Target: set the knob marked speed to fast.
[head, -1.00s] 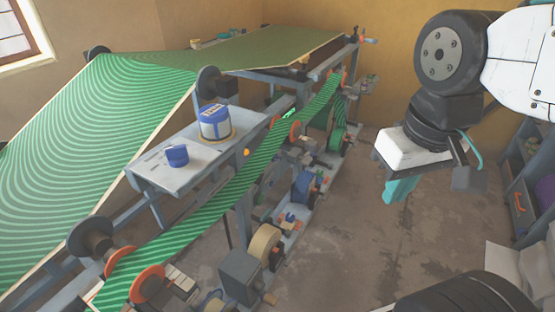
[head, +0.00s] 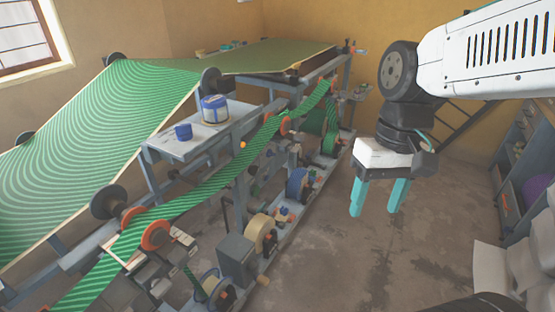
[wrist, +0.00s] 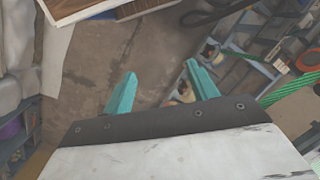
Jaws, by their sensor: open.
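My gripper (head: 376,198) is open and empty, with two teal fingers pointing down over the bare floor at the right of the machine. It also shows in the wrist view (wrist: 165,92), with floor between the fingers. The machine's grey shelf (head: 207,143) carries a large blue knob-like piece (head: 214,109) with a pale band and a smaller blue piece (head: 184,132). Any markings on them are too small to read, so I cannot tell which is the speed knob. My gripper is well to the right of both and apart from them.
A green striped belt (head: 205,190) runs slantwise past the shelf. Orange-rimmed rollers (head: 156,235) and a grey box (head: 238,258) stand along the machine's near side. Shelving (head: 508,195) is at the right. Open floor (head: 360,265) lies between.

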